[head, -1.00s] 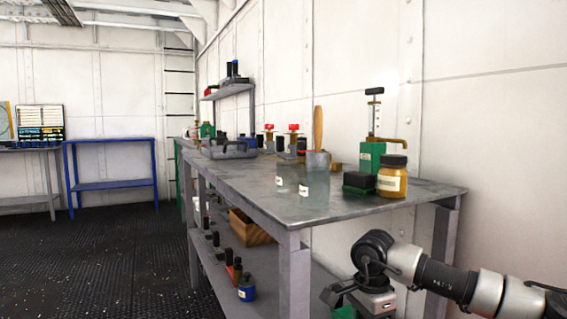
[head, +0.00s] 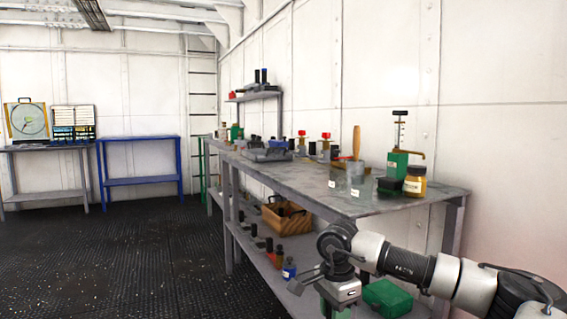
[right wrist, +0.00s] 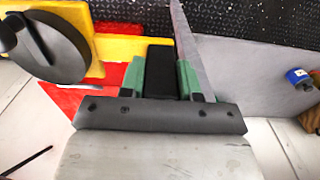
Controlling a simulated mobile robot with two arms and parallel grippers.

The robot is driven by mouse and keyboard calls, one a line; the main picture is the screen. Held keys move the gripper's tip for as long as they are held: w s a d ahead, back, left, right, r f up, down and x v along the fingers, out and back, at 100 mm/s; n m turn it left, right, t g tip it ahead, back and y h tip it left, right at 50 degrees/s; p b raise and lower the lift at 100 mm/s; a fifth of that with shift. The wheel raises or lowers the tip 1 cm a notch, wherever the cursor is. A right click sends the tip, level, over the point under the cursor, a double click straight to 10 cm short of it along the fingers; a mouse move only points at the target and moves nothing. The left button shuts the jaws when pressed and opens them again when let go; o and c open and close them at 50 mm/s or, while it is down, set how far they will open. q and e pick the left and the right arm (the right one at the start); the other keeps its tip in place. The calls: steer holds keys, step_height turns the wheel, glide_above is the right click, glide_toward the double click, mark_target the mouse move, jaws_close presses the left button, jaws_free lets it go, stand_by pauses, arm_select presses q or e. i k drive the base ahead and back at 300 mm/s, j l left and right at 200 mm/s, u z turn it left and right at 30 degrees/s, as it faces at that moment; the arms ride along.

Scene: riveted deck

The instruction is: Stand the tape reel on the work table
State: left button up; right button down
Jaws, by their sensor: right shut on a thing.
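The grey work table (head: 300,186) stands along the right wall, with items over much of its top. My right gripper (right wrist: 161,75) is low in front of the table's near end, below its top. In the right wrist view its green fingers are shut on a black grip. Beside and behind the grip show a yellow frame, a red part and a black disc, which look like the tape reel (right wrist: 112,50). The reel's full shape and tilt cannot be told. In the head view it is not visible below my right gripper (head: 338,300). My left gripper is out of view.
Glass beakers (head: 355,178), a green pump (head: 397,163), an amber jar (head: 415,182) and a black block (head: 389,187) crowd the table's near end. A bare strip lies along its front edge. The lower shelf holds a wooden crate (head: 283,224), bottles and a green box (head: 387,297).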

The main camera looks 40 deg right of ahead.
mark_target(286, 169)
steer(key=i+u, duration=0.1)
steer(key=i, duration=0.95)
steer(key=i+j+z, duration=0.1)
steer(key=i+z, duration=0.25)
steer(key=i+j+z, duration=0.15)
steer(key=i+z, duration=0.2)
steer(key=i+j+z, duration=0.35)
steer(key=k+l, duration=0.05)
steer(key=l, duration=0.05)
